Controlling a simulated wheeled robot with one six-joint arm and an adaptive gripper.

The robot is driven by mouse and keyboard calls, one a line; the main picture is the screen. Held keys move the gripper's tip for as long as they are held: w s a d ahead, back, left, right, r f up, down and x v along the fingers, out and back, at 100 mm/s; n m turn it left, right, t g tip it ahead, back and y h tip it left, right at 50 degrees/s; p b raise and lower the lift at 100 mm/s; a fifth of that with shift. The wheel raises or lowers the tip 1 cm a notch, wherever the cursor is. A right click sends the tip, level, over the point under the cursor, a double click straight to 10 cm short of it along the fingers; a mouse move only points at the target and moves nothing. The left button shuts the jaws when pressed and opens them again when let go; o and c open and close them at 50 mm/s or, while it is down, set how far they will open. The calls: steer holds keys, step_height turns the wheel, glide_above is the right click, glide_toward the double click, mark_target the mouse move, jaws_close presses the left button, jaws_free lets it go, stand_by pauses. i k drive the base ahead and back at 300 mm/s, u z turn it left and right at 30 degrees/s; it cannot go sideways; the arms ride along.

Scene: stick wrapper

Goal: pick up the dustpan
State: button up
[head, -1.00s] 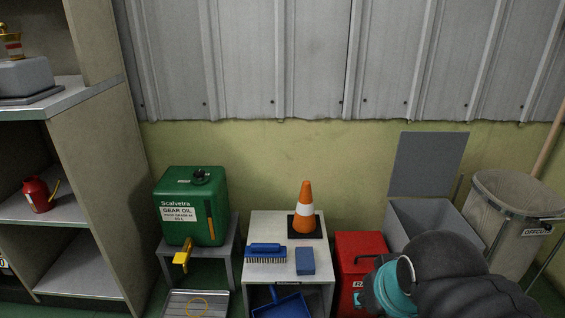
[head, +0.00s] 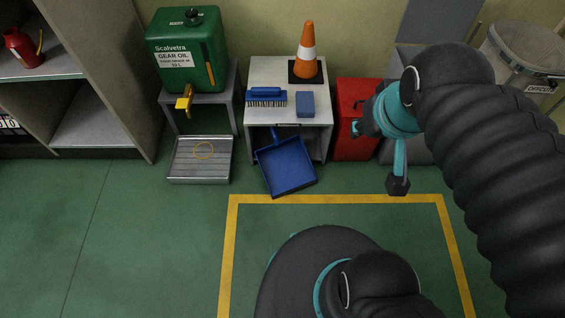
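The blue dustpan (head: 287,172) is in front of the small white table, low down, with its wide pan on or near the green floor. Its handle points up toward the table's front. My arm comes in from the right, and its dark end, which seems to be my gripper (head: 398,185), hangs over the floor to the right of the dustpan, clearly apart from it. The fingers are too small and dark to tell whether they are open or shut. I see nothing held there.
On the white table (head: 258,77) are a blue brush (head: 266,93), a blue block (head: 305,104) and an orange cone (head: 307,50). A red box (head: 355,100) stands right of it. A metal tray (head: 200,165) lies left of the dustpan. Green floor (head: 150,235) is free in front.

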mark_target(286, 166)
steer(key=u, duration=2.7)
steer(key=i, duration=1.7)
steer(key=z, duration=2.9)
